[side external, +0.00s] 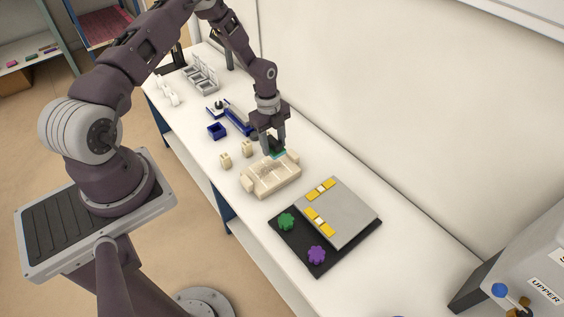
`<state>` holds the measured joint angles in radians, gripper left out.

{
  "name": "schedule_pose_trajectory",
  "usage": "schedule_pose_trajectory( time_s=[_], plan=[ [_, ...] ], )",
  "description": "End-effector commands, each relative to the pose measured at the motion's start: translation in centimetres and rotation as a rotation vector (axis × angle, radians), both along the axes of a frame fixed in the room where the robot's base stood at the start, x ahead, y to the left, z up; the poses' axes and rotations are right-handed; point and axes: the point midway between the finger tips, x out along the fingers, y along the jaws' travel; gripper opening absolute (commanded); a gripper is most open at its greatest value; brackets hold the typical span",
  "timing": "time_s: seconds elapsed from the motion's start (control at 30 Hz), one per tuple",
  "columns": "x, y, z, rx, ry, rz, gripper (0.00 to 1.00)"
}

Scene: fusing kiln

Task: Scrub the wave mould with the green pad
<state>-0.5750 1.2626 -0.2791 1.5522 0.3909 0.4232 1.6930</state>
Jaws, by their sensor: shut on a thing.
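The wave mould (268,178) is a cream block with a ridged top, lying on the white bench near the middle of the side external view. My gripper (274,145) points down at the mould's far edge. It is shut on the green pad (279,152), which shows as a small dark green and teal strip below the fingers. The pad is at or just above the mould's far top edge; I cannot tell if they touch. The fingers partly hide the pad.
Small cream blocks (225,161) stand left of the mould. A blue box (216,131) and blue tool lie farther back. In front, a black board (290,247) carries a grey plate (345,215) with yellow strips, plus green (286,222) and purple (316,255) pieces. A wall runs along the right.

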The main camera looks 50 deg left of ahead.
Motion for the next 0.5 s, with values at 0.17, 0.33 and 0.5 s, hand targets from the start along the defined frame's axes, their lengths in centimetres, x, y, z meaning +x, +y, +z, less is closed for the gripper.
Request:
schedule_pose_trajectory(
  time_s=[0.17, 0.33, 0.5],
  plan=[
    [1.4, 3.8, -0.4, 0.002, 0.0, 0.006, 0.12],
    [1.4, 4.1, -1.4, 0.001, 0.003, 0.003, 0.12],
    [1.4, 4.1, -2.9, 0.002, 0.002, 0.004, 0.12]
  ],
)
